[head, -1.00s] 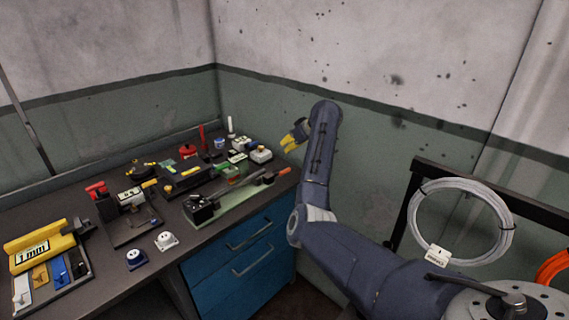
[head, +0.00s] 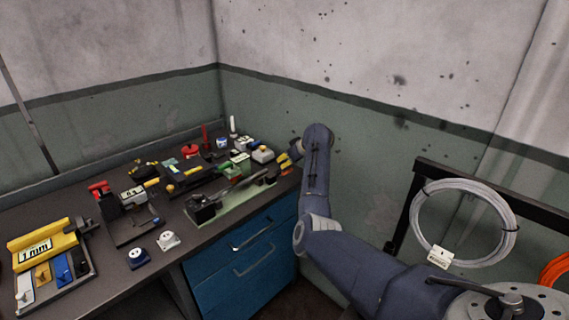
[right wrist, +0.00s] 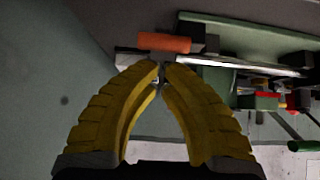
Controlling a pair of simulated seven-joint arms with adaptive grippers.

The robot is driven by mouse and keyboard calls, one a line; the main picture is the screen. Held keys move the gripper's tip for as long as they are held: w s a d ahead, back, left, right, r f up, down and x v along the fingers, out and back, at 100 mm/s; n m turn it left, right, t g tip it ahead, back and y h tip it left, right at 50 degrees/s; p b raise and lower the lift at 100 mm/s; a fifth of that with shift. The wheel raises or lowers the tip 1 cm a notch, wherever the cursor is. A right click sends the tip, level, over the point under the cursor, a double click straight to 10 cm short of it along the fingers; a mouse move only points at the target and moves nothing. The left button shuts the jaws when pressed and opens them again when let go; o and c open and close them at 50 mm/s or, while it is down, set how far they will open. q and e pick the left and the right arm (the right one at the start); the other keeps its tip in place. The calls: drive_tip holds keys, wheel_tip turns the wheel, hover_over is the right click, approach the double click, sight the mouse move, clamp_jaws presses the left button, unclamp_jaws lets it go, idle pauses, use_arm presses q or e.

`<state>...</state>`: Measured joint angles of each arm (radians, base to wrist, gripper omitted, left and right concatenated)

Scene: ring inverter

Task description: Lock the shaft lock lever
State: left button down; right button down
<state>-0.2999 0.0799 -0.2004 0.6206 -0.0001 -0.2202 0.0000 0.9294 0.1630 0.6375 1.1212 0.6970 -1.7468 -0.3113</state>
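A long device on a green base (head: 238,203) stands at the bench's right end, with a dark block at its near end and a metal bar along it. In the right wrist view its bar (right wrist: 222,64) and an orange-red handle (right wrist: 163,42) lie just beyond my fingertips. I cannot tell for sure which part is the shaft lock lever. My right gripper (head: 287,160) is at the bench's right edge, by the device's far end. Its yellow fingers (right wrist: 162,68) bend together, tips almost meeting, with nothing clearly held. My left gripper is out of view.
A black device (head: 185,178) and small boxes (head: 262,154) crowd the bench behind. A yellow block (head: 45,246) and two round sockets (head: 168,240) lie to the left. Blue drawers (head: 245,250) are below. A white cable coil (head: 463,225) hangs at right.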

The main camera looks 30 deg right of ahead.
drive_tip(key=shift+f, duration=0.1)
idle(0.3)
drive_tip(key=shift+s+d+f+t, duration=0.15)
drive_tip(key=shift+s+f+t, duration=0.2)
drive_tip(key=shift+s+t, duration=0.2)
drive_tip(key=shift+s+d+f, duration=0.1)
drive_tip(key=shift+s+f, duration=0.15)
drive_tip(key=shift+s, duration=0.1)
drive_tip(key=shift+w+r, duration=0.1)
drive_tip(key=shift+w, duration=0.1)
